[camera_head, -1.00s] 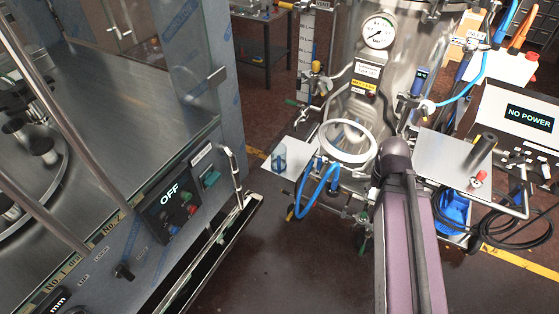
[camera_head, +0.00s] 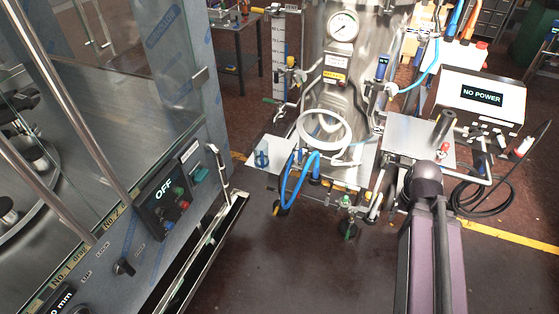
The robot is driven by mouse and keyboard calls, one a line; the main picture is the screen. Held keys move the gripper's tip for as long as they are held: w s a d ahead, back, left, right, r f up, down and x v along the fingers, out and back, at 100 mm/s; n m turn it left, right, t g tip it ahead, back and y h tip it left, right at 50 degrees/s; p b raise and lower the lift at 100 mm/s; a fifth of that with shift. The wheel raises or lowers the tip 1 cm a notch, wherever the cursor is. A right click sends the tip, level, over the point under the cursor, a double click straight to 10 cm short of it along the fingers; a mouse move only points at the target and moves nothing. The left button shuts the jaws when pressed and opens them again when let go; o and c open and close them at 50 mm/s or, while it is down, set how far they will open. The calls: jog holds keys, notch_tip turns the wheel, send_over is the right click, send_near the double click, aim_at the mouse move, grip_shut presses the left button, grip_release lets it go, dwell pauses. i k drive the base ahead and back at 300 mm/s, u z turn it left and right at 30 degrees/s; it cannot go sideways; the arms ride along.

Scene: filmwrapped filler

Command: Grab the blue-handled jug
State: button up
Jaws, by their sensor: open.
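A small clear vessel with blue on it (camera_head: 262,157) stands upright on a flat metal plate left of the steel tank's foot. It may be the blue-handled jug, but it is too small for me to make out a handle. My purple arm link with its dark rounded joint enters from the bottom right. My gripper is out of view, and nothing is seen touching the small vessel.
The steel tank (camera_head: 345,85) has a gauge, valves and a looped blue hose (camera_head: 293,190). A metal side shelf (camera_head: 405,135) and a "NO POWER" box (camera_head: 485,95) stand right. A glass-fronted machine with an "OFF" panel (camera_head: 165,190) fills the left. Floor between is clear.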

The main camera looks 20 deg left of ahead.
aim_at(261, 153)
jog(key=z, duration=0.2)
jog(key=k, duration=0.75)
jog(key=z, duration=0.35)
jog(key=i, duration=1.35)
jog(key=u, duration=0.65)
jog(key=i, duration=0.55)
jog(key=u, duration=0.75)
jog(key=i, duration=0.5)
jog(key=u, duration=0.3)
